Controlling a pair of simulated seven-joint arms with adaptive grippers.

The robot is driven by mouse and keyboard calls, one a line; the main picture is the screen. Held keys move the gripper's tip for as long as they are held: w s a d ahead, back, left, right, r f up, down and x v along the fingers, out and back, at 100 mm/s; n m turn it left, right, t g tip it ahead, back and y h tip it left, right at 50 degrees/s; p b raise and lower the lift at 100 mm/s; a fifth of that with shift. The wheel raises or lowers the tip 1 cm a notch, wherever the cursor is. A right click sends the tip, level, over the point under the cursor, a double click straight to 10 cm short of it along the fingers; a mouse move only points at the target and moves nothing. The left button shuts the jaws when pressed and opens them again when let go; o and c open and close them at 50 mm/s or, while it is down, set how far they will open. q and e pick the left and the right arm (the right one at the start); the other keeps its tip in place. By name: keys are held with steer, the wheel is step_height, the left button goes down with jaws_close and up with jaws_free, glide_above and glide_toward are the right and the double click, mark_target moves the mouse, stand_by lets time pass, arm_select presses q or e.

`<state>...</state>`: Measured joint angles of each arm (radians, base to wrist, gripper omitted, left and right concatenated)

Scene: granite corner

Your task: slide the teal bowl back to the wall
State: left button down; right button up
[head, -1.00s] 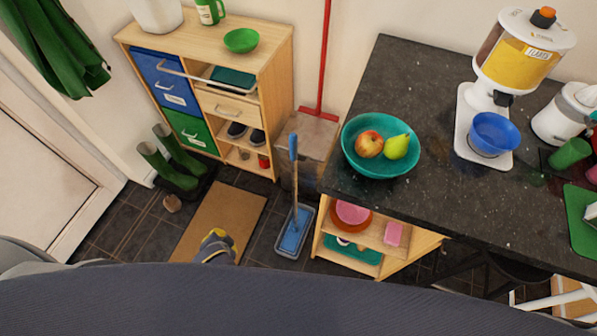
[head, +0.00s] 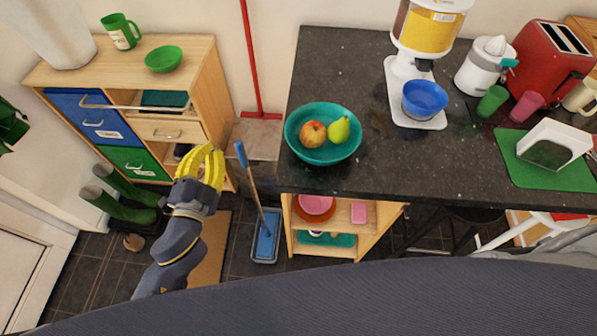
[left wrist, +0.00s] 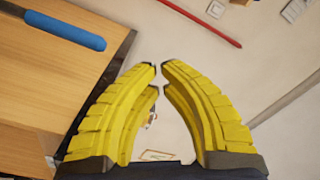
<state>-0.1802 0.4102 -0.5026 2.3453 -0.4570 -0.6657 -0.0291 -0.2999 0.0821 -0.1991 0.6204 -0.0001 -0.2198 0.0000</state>
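The teal bowl (head: 335,157) stands upright at the left end of the dark granite counter in the head view, near its left edge. It holds a red-yellow apple (head: 313,134) and a green pear (head: 339,131). A strip of counter lies between the bowl and the wall behind. My left gripper (head: 214,149) is raised left of the counter, apart from the bowl. In the left wrist view its yellow fingers (left wrist: 159,65) curve together, tips almost meeting, with nothing between them. The bowl is not in that view. My right gripper is not in view.
A flakes dispenser (head: 413,70) with a blue bowl (head: 425,98) stands right of the teal bowl. A red mop (head: 249,62) leans on the wall. A wooden cabinet (head: 211,90) and a blue-handled broom (head: 252,180) are near my left gripper.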

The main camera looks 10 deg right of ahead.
arm_select(q)
steer(key=s+d+r+m+g+h, duration=0.2)
steer(key=d+r+m+g+h, duration=0.1)
steer(key=d+m+h, duration=0.3)
steer(key=s+d+r+m+g+h, duration=0.2)
steer(key=d+m+g+h, duration=0.1)
steer(key=d+m+h, duration=0.3)
steer(key=s+f+m+g+h, duration=0.1)
steer(key=s+f+m+g, duration=0.5)
steer(key=s+m+g, duration=0.5)
steer(key=shift+n+g, duration=0.6)
steer(key=w+d, duration=0.1)
steer(key=d, duration=0.2)
steer(key=w+d, duration=0.1)
steer(key=d, duration=0.3)
steer(key=w+d, duration=0.1)
steer(key=d, duration=0.3)
steer(key=shift+w+r, duration=0.15)
steer(key=shift+w+d, duration=0.3)
steer(key=shift+w, duration=0.65)
